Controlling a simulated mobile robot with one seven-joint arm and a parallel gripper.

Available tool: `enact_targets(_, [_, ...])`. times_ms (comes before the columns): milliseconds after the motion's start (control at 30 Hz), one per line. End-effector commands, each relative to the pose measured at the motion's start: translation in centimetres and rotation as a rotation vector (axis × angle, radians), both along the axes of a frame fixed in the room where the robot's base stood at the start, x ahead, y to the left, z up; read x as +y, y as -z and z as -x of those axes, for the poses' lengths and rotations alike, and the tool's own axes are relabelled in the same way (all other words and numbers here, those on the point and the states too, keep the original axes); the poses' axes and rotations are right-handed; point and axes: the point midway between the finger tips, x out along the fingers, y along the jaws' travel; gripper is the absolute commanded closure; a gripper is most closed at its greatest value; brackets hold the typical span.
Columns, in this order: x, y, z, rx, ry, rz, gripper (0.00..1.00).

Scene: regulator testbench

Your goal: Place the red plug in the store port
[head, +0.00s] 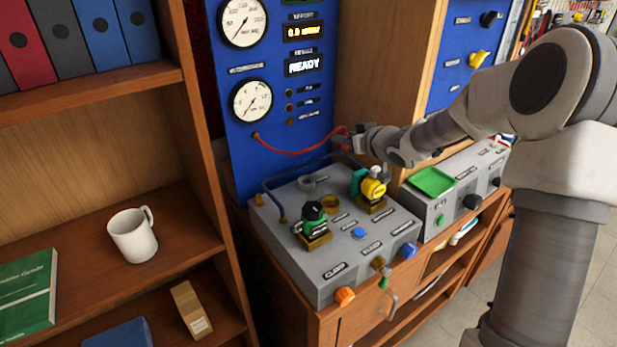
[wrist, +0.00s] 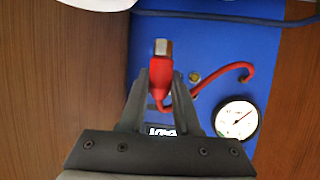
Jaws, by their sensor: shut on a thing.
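The red plug (wrist: 160,74) shows in the wrist view between my fingertips, its metal tip pointing away from my gripper (wrist: 159,92). My gripper is shut on it. In the head view my gripper (head: 352,143) is in front of the blue panel, above the back of the grey testbench box. A red cable (head: 295,151) runs from the panel's lower left to the plug. The small labels are blurred, so I cannot tell which port is the store port.
The grey box (head: 285,262) carries a green-and-black valve (head: 315,222) and a yellow-and-teal valve (head: 371,185). A dark hose (head: 283,180) arches at its back left. A second box with a green tray (head: 432,181) stands to the right. The blue panel (head: 290,110) rises behind.

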Motion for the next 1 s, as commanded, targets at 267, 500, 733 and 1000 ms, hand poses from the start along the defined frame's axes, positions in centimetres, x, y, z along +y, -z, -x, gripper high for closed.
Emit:
enact_targets(267, [6.2,4.0,0.4,0.000,-0.006,0.000,1.00])
enact_targets(500, [9.1,5.6,0.6,0.001,-0.002,0.001,1.00])
enact_targets(733, [9.4,6.9,0.6,0.002,-0.001,0.001,1.00])
enact_targets(1000, [9.4,9.8,0.6,-0.001,-0.001,0.000,1.00])
